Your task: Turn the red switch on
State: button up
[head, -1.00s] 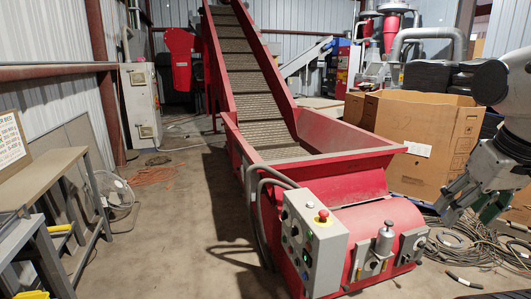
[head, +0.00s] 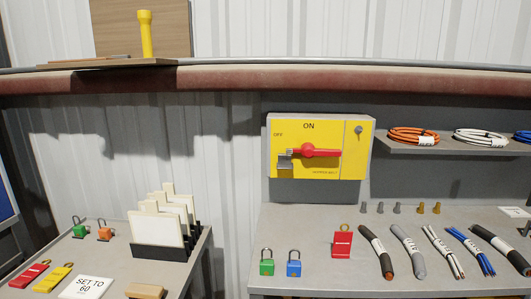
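The red switch (head: 318,152) is a rotary handle on a yellow panel (head: 345,128) of a grey box on the wall. The handle lies about level, with its long end to the right. "ON" is printed above it and "OFF" at the upper left. A grey metal piece that looks like a padlock (head: 285,163) sits at the handle's left end; I cannot tell whether it is locked through the handle. My gripper is not in view now.
The bench below holds green (head: 267,264) and blue (head: 294,264) padlocks, a red tag (head: 342,243) and several cable pieces (head: 408,248). A shelf (head: 460,150) with cable coils is at right. A left table has padlocks, tags, a "SET TO 60" card (head: 88,287) and a card rack (head: 160,252).

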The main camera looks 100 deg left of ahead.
aim_at(308, 150)
jog(key=u, duration=2.8)
jog(key=i+j+z, duration=0.15)
jog(key=i+j, duration=0.15)
jog(key=i+j+z, duration=0.2)
jog(key=j, duration=0.25)
